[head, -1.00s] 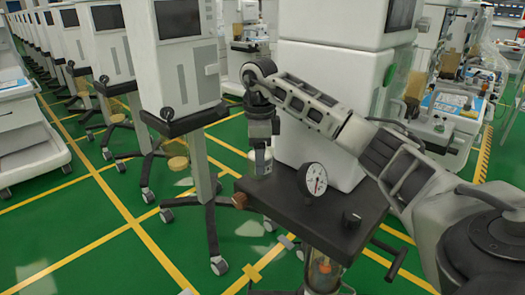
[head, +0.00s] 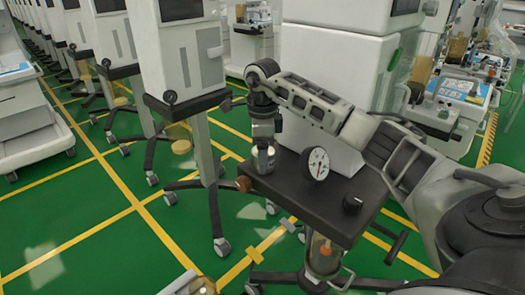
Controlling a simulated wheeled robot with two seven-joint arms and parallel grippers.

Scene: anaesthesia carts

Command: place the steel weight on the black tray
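The right gripper points down and appears shut on the weight's upper part. The weight is upright over the back left corner of the black tray (head: 300,197), the flat dark top of a wheeled stand. From this angle I cannot tell whether its base touches the tray.
A round white dial gauge (head: 317,163) stands on the tray, right of the weight, with a black knob (head: 352,204) nearer the front. A brown knob (head: 243,184) is at the left edge. A white cabinet (head: 335,85) stands close behind. Monitor stands are at left.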

